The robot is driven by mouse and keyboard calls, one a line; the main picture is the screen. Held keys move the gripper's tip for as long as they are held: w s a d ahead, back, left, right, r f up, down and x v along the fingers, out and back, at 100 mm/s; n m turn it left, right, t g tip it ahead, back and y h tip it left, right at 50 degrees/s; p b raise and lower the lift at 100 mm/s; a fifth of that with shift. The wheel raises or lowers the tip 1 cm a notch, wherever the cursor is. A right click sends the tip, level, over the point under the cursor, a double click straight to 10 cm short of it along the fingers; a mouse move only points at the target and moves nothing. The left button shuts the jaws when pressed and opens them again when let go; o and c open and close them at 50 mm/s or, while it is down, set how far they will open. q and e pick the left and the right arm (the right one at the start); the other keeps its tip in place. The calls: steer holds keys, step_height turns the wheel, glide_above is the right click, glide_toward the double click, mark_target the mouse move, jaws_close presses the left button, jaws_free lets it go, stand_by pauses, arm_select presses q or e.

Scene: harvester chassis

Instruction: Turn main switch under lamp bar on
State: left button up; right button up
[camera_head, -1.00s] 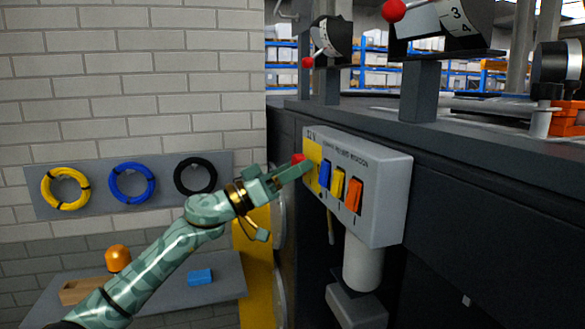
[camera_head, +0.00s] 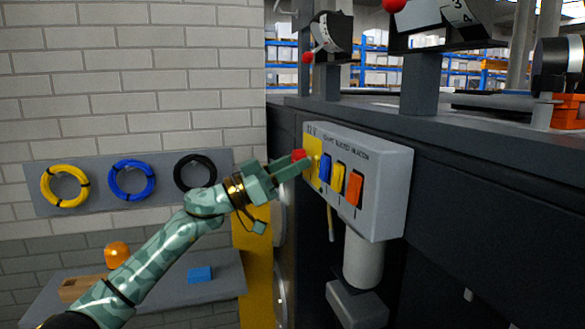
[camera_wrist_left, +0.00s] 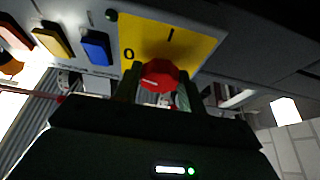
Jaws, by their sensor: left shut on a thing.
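The main switch is a red knob (camera_head: 298,155) on a yellow plate (camera_head: 313,150) at the left end of a grey switch box (camera_head: 385,190). My left gripper (camera_head: 288,168) is at the knob, its fingers shut on it. In the left wrist view the red knob (camera_wrist_left: 160,75) sits between the two fingers of my left gripper (camera_wrist_left: 158,92). The yellow plate (camera_wrist_left: 195,48) there shows the marks 0 and I. I cannot tell which mark the knob points at. My right gripper is not in view.
Blue (camera_head: 325,168), yellow (camera_head: 338,178) and orange (camera_head: 355,188) rocker switches sit beside the plate. Two red-knobbed levers are above, on the dark chassis (camera_head: 470,190). A shelf (camera_head: 225,290) with a blue block (camera_head: 200,274) stands lower left, by the brick wall.

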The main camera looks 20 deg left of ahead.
arm_select(q)
steer(key=m+g+b, duration=0.1)
steer(key=m+g, duration=0.1)
steer(key=m, duration=0.2)
steer(key=m+g+h, duration=0.1)
steer(key=m+g, duration=0.1)
steer(key=m, duration=0.2)
steer(key=m+g+b, duration=0.1)
steer(key=m+g, duration=0.1)
steer(key=m, duration=0.3)
steer(key=shift+w+a+r+b, duration=0.1)
steer(key=shift+w+a+b, duration=0.05)
steer(key=shift+w+b, duration=0.15)
steer(key=m+g, duration=0.1)
steer(key=m, duration=0.2)
steer(key=shift+r, duration=0.15)
steer(key=shift+m+g+y, duration=0.5)
steer(key=shift+m+g, duration=0.3)
steer(key=shift+m, duration=1.1)
steer(key=o, duration=1)
steer(key=shift+c, duration=0.2)
steer(key=shift+a, duration=0.1)
